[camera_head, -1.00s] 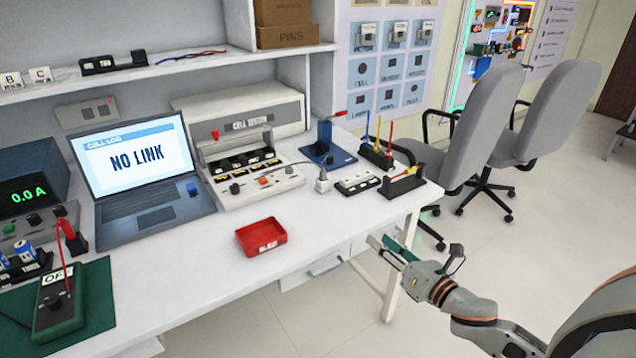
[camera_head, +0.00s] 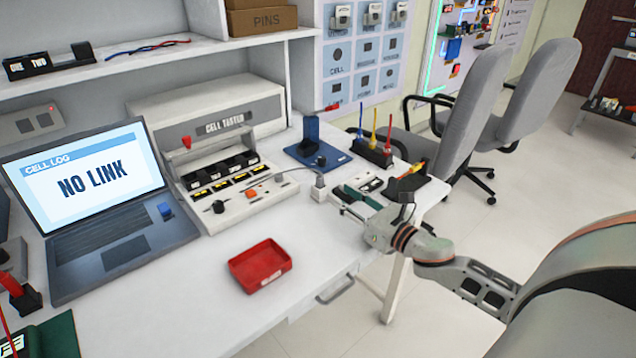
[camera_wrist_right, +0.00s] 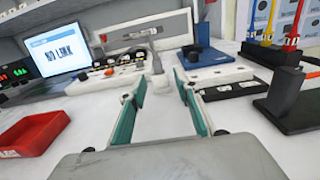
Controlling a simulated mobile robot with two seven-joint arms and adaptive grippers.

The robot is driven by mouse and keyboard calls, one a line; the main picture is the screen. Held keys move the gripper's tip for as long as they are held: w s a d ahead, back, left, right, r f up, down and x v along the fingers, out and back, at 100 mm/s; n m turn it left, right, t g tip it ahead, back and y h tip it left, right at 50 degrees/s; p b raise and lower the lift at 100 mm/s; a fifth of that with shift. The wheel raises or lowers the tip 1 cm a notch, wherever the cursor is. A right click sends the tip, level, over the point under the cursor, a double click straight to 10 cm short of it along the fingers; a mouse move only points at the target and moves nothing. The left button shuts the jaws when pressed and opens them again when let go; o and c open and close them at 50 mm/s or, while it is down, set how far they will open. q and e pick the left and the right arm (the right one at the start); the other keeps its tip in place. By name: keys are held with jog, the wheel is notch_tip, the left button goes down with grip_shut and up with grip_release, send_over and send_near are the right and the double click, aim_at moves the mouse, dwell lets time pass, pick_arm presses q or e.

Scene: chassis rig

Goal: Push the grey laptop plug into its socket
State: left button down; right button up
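The grey plug (camera_head: 319,187) stands upright on the white table to the right of the cell tester, with a thin cable running left from its top to the tester. My right gripper (camera_head: 348,200) is open, its teal-lined fingers just right of the plug and pointing at it. In the right wrist view the plug (camera_wrist_right: 160,83) shows between the tips of the spread fingers, beyond or at their ends; I cannot tell which. The laptop (camera_head: 115,235) is open and reads "NO LINK", with a blue piece (camera_head: 165,211) on its deck. I cannot make out a socket. My left gripper is out of view.
A red tray (camera_head: 260,265) lies at the front. A blue stand (camera_head: 312,140), a white block (camera_head: 365,182), a black holder (camera_head: 373,152) and another black stand (camera_head: 412,187) crowd the right end. Bare table lies between tray and plug.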

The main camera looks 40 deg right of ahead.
aim_at(322, 183)
jog(key=shift+w+a, duration=0.15)
jog(key=shift+w, duration=1.7)
jog(key=shift+w+a+b, duration=0.2)
jog(key=shift+w+a, duration=0.05)
jog(key=shift+w, duration=1)
jog(key=shift+w+a+b, duration=0.2)
jog(key=shift+w, duration=1.05)
jog(key=shift+r, duration=0.1)
grip_shut()
